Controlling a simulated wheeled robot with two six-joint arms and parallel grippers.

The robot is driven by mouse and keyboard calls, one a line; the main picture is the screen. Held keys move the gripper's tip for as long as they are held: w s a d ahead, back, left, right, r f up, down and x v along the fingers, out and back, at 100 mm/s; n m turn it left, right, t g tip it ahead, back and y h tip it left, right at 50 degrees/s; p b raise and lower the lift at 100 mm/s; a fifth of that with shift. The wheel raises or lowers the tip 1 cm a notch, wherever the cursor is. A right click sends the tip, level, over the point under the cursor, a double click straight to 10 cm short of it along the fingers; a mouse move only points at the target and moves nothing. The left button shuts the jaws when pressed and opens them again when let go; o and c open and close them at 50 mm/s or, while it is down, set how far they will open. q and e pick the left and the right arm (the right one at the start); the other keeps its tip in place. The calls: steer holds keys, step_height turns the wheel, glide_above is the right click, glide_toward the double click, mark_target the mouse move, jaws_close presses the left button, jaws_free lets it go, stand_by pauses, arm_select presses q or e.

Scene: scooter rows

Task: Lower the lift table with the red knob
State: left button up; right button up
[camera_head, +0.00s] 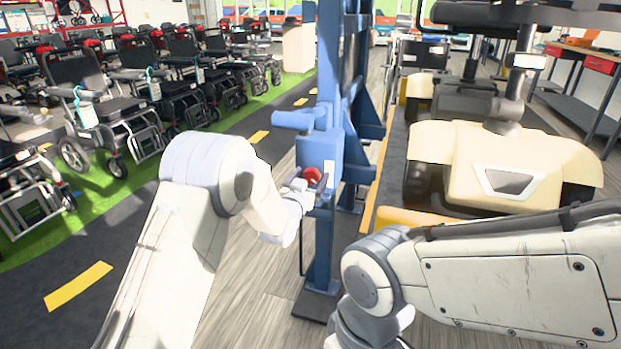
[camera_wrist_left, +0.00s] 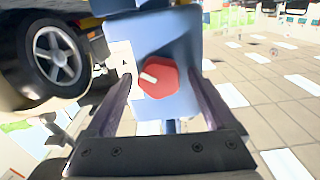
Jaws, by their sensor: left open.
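The red knob (camera_head: 312,176) sits on the face of a blue box (camera_head: 318,148) on the blue lift column (camera_head: 328,70). In the left wrist view the red knob (camera_wrist_left: 158,78) is octagonal with a white pointer mark, on a pale blue panel (camera_wrist_left: 165,40). My left gripper (camera_head: 308,188) is at the knob in the head view. Its two dark fingers (camera_wrist_left: 162,92) are open, one on each side of the knob, with gaps showing between them and it. My right arm shows at the lower right, but its gripper is not visible.
A cream scooter (camera_head: 490,165) stands right of the column on the lift table (camera_head: 410,215). Rows of wheelchairs (camera_head: 120,100) stand on green flooring at the left. A dark lane with yellow dashes (camera_head: 78,286) runs between.

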arm_select(q)
steer(key=c, duration=1.4)
steer(key=n, duration=0.4)
steer(key=shift+a+b, duration=0.1)
steer(key=shift+b, duration=0.25)
steer(key=n, duration=0.4)
steer(key=shift+n, duration=0.3)
steer(key=n, duration=0.4)
steer(key=shift+a+f+b, duration=0.1)
steer(key=shift+a+b, duration=0.05)
steer(key=shift+b, duration=0.25)
steer(key=shift+n, duration=1.8)
steer(key=shift+f, duration=0.1)
